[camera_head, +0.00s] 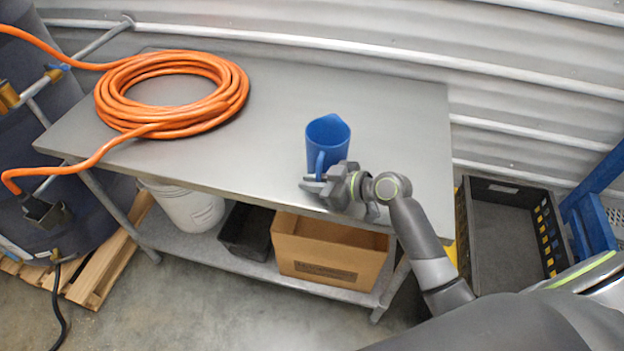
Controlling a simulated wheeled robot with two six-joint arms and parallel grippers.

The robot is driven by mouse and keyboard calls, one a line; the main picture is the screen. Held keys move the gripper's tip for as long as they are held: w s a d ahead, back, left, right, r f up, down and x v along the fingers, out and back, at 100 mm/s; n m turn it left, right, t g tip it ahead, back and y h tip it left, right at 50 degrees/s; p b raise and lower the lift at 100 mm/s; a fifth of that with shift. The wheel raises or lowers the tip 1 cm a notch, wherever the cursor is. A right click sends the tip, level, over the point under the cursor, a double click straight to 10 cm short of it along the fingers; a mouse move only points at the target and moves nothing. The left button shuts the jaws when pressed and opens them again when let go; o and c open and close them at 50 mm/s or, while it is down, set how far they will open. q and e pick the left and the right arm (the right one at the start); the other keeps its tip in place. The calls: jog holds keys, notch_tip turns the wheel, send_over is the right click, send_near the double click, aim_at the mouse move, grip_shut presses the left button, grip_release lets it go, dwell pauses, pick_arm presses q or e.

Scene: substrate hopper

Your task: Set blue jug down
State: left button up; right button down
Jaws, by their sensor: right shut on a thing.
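A blue jug (328,138) is upright at the front part of the grey metal table (390,110), right of the table's middle. Its open top and spout show, and its handle faces the front edge. My right gripper (318,180) is shut on the jug's handle, reaching in from the lower right. The jug's base is partly hidden by the gripper, so I cannot tell whether it touches the tabletop. My left gripper is not in view.
A coiled orange hose (228,92) lies on the table's left part. The tabletop behind and right of the jug is clear. A cardboard box (325,262), black bin (245,230) and white bucket (190,208) are on the lower shelf. A black crate (500,240) stands right.

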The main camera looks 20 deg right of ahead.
jog(key=shift+f, duration=0.1)
jog(key=c, duration=1.5)
grip_release()
jog(key=shift+o, duration=0.2)
jog(key=b+v, duration=0.2)
jog(key=v, duration=0.8)
jog(key=shift+v, duration=1.05)
